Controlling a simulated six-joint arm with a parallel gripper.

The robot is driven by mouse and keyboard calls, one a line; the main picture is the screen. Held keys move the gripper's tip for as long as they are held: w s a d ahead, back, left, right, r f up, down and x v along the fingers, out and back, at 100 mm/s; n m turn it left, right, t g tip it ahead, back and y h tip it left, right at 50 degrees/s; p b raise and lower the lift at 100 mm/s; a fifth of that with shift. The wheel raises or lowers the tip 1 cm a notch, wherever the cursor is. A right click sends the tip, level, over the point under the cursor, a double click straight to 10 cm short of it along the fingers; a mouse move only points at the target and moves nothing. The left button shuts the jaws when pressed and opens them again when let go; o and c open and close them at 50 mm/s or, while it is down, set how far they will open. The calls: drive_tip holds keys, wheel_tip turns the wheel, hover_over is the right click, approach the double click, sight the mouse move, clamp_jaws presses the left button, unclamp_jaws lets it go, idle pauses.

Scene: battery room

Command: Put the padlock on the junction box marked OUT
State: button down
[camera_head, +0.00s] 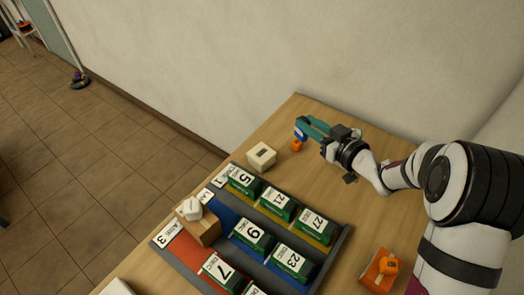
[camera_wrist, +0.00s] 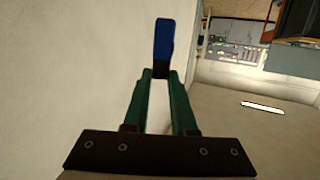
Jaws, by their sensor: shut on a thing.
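My gripper (camera_head: 306,129) has green fingers and is above the far end of the wooden table. It is shut on a small blue thing (camera_head: 299,133), which sticks up between the fingertips in the wrist view (camera_wrist: 163,45). I cannot tell whether it is the padlock. A small orange thing (camera_head: 296,146) shows just below it; whether they are joined is unclear. A cream box with a dark slot (camera_head: 262,157) stands left of the gripper. Another white box (camera_head: 118,287) is cut off at the bottom edge. No OUT mark is readable.
A grey-rimmed tray (camera_head: 337,257) holds several green numbered blocks. A wooden block (camera_head: 203,232) with a white piece (camera_head: 190,208) stands at its left side. An orange thing (camera_head: 389,266) lies on an orange-topped holder at right. The wall (camera_head: 250,60) is close behind.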

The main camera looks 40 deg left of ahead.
drive_tip(key=shift+s+a+f, duration=0.45)
drive_tip(key=shift+a+f, duration=1.35)
drive_tip(key=shift+a, duration=0.05)
drive_tip(key=shift+s+a+f, duration=0.4)
drive_tip(key=shift+a+f, duration=1.45)
drive_tip(key=shift+s+a+f, duration=0.45)
drive_tip(key=shift+a+f, duration=1.35)
drive_tip(key=shift+a, duration=0.05)
drive_tip(key=shift+f, duration=0.1)
drive_tip(key=c, duration=0.7)
unclamp_jaws()
